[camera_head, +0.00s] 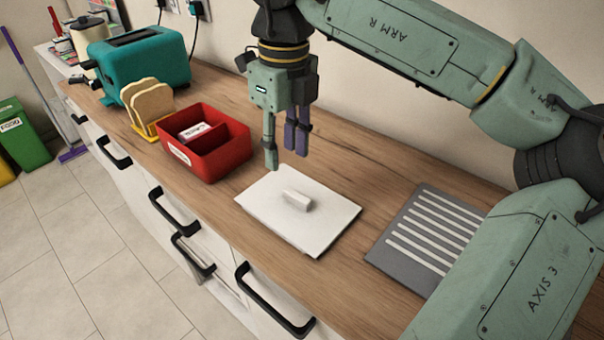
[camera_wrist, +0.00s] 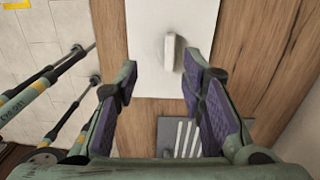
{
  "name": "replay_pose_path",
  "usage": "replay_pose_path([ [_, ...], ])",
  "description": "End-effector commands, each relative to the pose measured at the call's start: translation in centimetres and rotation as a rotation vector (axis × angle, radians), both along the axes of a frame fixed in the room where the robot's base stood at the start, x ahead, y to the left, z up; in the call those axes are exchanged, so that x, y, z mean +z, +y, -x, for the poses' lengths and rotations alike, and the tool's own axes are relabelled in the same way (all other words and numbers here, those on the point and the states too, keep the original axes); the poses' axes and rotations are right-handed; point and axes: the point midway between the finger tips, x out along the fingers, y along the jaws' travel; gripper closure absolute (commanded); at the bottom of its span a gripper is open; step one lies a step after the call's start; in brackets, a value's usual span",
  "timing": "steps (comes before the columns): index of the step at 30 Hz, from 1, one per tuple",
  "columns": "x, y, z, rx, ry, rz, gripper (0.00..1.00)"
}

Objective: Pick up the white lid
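The white lid (camera_head: 322,216) is a flat rectangular plate with a small raised bar handle (camera_head: 297,200) in its middle. It lies flat on the wooden counter. In the wrist view the lid (camera_wrist: 150,58) is at the top, with its handle (camera_wrist: 170,52) upright in the picture. My gripper (camera_head: 284,152) is above the lid, pointing down, and touches nothing. In the wrist view my gripper (camera_wrist: 160,82) has its purple-padded fingers spread, with nothing between them. The handle appears just beyond the fingertips, nearer the right one.
A red divided box (camera_head: 233,152) stands left of the lid on the counter (camera_head: 400,180). Behind it are a yellow rack with bread slices (camera_head: 152,104) and a teal toaster (camera_head: 150,62). A grey slotted mat (camera_head: 392,248) lies right of the lid. The wall runs behind.

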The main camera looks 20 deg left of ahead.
Motion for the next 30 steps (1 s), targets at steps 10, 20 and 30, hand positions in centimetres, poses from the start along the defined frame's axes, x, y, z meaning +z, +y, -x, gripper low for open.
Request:
replay_pose_path([
  [10, -3.8, -1.1, -0.6, -0.026, -0.012, 0.032, 0.63],
  [20, -6.8, -1.4, -0.3, -0.026, -0.01, 0.031, 0.63],
  [30, -10.6, -1.6, -0.2, -0.025, -0.014, 0.03, 0.63],
])
